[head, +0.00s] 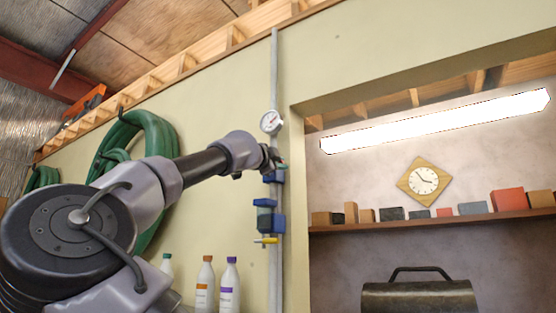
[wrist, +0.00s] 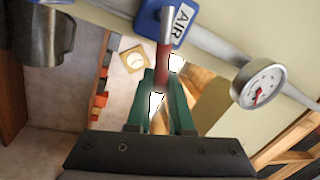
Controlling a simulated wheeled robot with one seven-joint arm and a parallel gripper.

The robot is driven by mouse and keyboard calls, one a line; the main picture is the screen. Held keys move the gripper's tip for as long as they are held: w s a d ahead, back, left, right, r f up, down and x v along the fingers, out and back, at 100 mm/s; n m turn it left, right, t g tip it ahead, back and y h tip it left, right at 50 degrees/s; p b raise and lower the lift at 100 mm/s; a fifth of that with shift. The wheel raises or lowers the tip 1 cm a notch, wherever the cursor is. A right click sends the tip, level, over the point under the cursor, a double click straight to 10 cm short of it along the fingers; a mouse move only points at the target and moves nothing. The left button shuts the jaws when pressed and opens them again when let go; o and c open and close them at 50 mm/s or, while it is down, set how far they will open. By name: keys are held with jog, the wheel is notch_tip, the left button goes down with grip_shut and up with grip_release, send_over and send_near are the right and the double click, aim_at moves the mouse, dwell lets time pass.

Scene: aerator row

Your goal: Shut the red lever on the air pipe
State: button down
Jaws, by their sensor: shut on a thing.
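The air pipe (head: 274,80) is a thin grey vertical pipe on the wall in the head view. My gripper (head: 280,166) is at the pipe, below the gauge. In the wrist view my gripper (wrist: 162,78) has its green fingers shut on the red lever (wrist: 164,62). The lever's grey upper part reaches to a blue block with an "AIR" label (wrist: 181,24) on the pipe. In the head view my wrist and fingers hide most of the lever, so I cannot tell its exact angle to the pipe there.
A round white gauge (head: 271,122) sits on the pipe just above; it also shows in the wrist view (wrist: 259,84). Lower down are a blue filter unit (head: 265,218) and a yellow lever (head: 265,240). Bottles (head: 229,284) and a green hose (head: 150,130) are to the left.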

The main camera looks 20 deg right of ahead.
jog(key=shift+s+f+m+g+h, duration=0.1)
jog(key=shift+f+m+g+h, duration=0.35)
jog(key=shift+m, duration=0.75)
jog(key=shift+s+f+m+g+h, duration=0.15)
jog(key=shift+f+m, duration=0.5)
jog(key=shift+m, duration=0.55)
jog(key=shift+w+d+f, duration=0.1)
jog(key=c, duration=0.8)
grip_release()
jog(key=v, duration=1.1)
jog(key=shift+d, duration=0.1)
